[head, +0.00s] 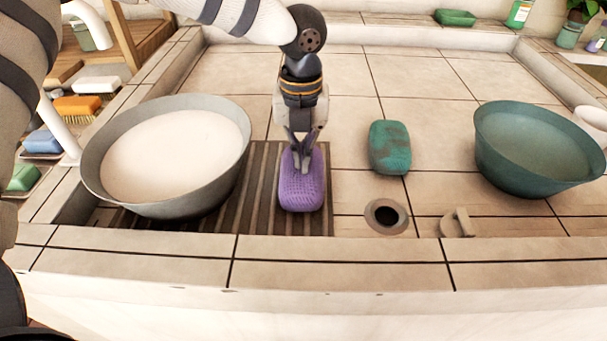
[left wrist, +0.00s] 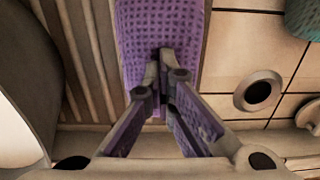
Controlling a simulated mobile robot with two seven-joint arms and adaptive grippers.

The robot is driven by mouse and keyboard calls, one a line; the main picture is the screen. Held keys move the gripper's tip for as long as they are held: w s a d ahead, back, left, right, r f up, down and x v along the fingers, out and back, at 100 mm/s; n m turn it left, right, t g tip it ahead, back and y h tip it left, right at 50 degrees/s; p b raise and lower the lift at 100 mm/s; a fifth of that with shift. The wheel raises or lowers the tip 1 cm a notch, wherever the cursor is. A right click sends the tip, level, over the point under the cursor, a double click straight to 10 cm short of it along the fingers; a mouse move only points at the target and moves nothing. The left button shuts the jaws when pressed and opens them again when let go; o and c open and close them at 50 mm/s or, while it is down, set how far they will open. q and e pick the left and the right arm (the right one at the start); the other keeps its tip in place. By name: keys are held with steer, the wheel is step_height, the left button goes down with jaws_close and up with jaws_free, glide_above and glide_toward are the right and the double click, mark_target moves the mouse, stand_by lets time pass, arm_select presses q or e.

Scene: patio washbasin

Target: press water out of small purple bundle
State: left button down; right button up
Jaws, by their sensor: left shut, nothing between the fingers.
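The small purple bundle (head: 302,192) lies on the dark slatted rack at the middle of the basin. In the left wrist view its woven purple surface (left wrist: 161,38) fills the top middle. My left gripper (head: 299,172) points down at the bundle from above. Its fingers (left wrist: 165,82) are shut with nothing between them, and the tips are at the bundle's top; whether they press into it I cannot tell. My right gripper is not in view.
A grey bowl of whitish liquid (head: 100,135) stands left on the slatted rack (head: 262,205). A green bundle (head: 390,148), a drain hole (head: 386,216), a beige plug (head: 457,224) and a teal bowl (head: 500,165) are to the right. Bare tile lies behind.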

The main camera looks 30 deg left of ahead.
arm_select(q)
steer(key=shift+s+f, duration=0.25)
steer(key=shift+f, duration=0.15)
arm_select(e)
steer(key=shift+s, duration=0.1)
arm_select(q)
step_height(320, 180, up, 9)
steer(key=p, duration=0.2)
steer(key=shift+w+f, duration=0.2)
steer(key=shift+w, duration=0.05)
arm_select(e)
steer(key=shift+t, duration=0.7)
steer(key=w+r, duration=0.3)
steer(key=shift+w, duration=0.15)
